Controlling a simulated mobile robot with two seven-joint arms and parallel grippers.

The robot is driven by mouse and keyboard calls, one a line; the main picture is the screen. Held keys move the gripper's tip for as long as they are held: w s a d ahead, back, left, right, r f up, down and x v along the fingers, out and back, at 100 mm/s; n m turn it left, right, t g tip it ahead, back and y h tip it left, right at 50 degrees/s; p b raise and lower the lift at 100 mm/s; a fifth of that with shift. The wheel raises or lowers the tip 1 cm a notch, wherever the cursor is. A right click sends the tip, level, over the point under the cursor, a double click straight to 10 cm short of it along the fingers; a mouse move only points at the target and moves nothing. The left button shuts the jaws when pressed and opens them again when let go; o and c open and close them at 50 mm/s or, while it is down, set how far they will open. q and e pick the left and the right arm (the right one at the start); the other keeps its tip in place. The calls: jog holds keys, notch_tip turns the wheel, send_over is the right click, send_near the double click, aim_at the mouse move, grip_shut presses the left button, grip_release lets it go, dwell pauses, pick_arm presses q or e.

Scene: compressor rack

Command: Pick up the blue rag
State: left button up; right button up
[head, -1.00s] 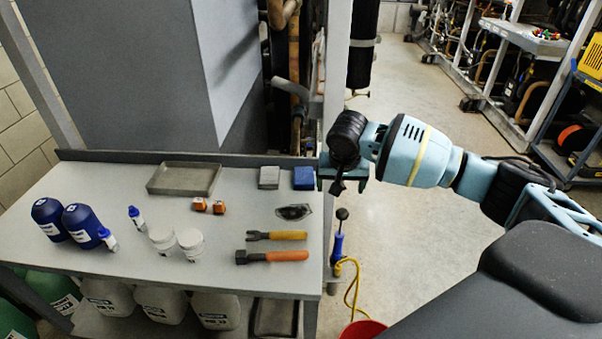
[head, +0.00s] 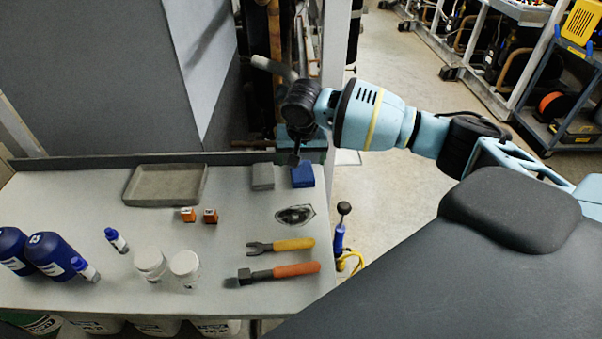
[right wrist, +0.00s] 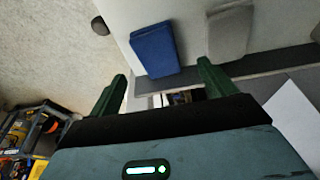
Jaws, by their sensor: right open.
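The blue rag (head: 303,175) is a small folded block at the back right corner of the grey bench. It also shows in the right wrist view (right wrist: 156,50), beyond the fingertips and roughly between them. My right gripper (head: 297,157) is at the bench's back edge, just behind the rag in the head view. In the right wrist view its two green fingers (right wrist: 162,72) are spread wide with nothing between them. I cannot tell its exact height above the rag. My left gripper is not in view.
A grey folded rag (head: 262,176) lies just left of the blue one. A grey tray (head: 165,202), orange boxes (head: 188,214), a dark crumpled item (head: 295,214) and two handled tools (head: 292,270) lie on the bench (head: 215,255). Pipes and a post stand behind.

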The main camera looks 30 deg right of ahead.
aim_at(302, 171)
jog(key=shift+w+f, duration=0.15)
jog(key=shift+f, duration=0.1)
jog(key=x, duration=0.5)
jog(key=shift+d, duration=0.15)
jog(key=c, duration=1.1)
